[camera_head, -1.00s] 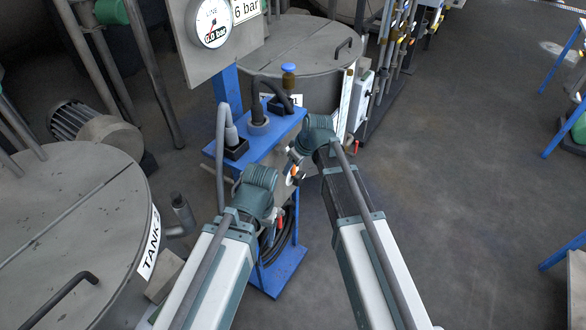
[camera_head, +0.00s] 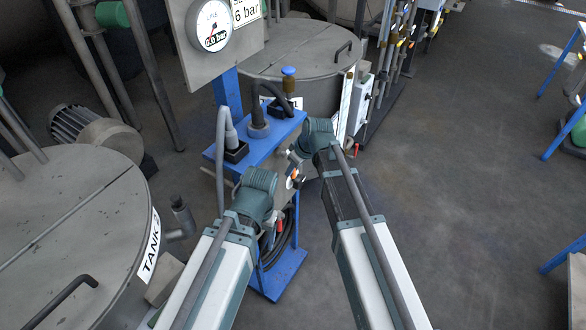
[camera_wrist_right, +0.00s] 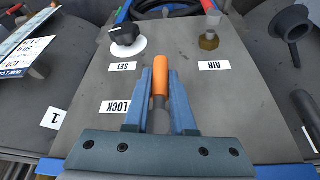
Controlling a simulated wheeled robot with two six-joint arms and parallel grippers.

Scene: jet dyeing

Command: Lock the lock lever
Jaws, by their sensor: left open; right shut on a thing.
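The lock lever (camera_wrist_right: 160,82) has an orange handle on a grey metal stem. In the right wrist view it stands on the grey panel beside the LOCK label (camera_wrist_right: 115,107). The two blue fingers of my right gripper (camera_wrist_right: 161,85) are shut on it, one on each side, and the orange tip sticks out past them. In the head view my right gripper (camera_head: 292,160) is at the right side of the blue stand, where the wrist hides part of the panel. My left gripper (camera_head: 270,214) is open and lower on the same stand, mostly hidden by its own wrist.
The panel also carries a black knob (camera_wrist_right: 126,38) by the SET label and a brass fitting (camera_wrist_right: 209,40) by the AIR label. The blue stand (camera_head: 275,145) holds hoses and a gauge (camera_head: 213,25). Tanks stand left (camera_head: 75,215) and behind.

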